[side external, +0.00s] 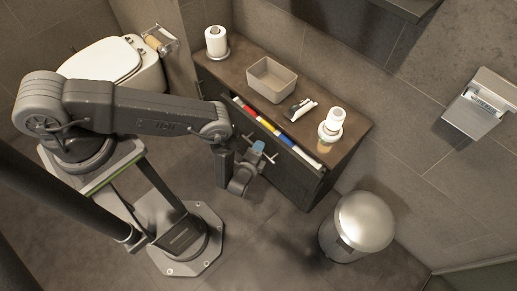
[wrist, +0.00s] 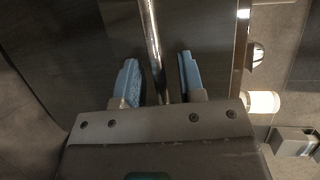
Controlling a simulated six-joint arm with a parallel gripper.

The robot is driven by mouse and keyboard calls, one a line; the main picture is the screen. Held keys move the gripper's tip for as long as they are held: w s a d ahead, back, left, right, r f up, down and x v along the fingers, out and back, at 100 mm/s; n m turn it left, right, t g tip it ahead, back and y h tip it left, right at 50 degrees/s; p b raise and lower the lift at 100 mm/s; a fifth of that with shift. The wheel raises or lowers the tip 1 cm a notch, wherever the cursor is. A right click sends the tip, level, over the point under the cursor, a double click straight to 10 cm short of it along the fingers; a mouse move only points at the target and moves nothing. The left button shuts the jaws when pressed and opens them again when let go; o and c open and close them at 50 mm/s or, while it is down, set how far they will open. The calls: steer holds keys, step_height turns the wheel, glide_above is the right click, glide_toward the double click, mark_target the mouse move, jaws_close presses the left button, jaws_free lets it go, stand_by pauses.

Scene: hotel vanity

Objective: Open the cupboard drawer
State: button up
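The dark cupboard (side external: 222,72) stands against the wall. Its drawer (side external: 292,149) is partly open in the side view, with a strip of red, yellow, blue and white contents showing behind the front. The drawer's metal bar handle (wrist: 152,35) runs between my fingers in the wrist view. My gripper (side external: 257,148) is at the drawer front by the handle. In the wrist view my gripper (wrist: 157,80) has its two blue fingers apart, one on each side of the bar, with gaps visible. The handle's lower part is hidden behind the gripper body.
On the cupboard top are a grey bin-like tray (side external: 272,80), a small tube-like item (side external: 299,109), and white rolls (side external: 216,42) at both ends. A metal waste bin (side external: 360,226) stands right of the cupboard. A toilet (side external: 105,62) is at the left.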

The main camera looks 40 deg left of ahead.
steer(key=shift+w, duration=0.15)
jaws_close()
stand_by(0.5)
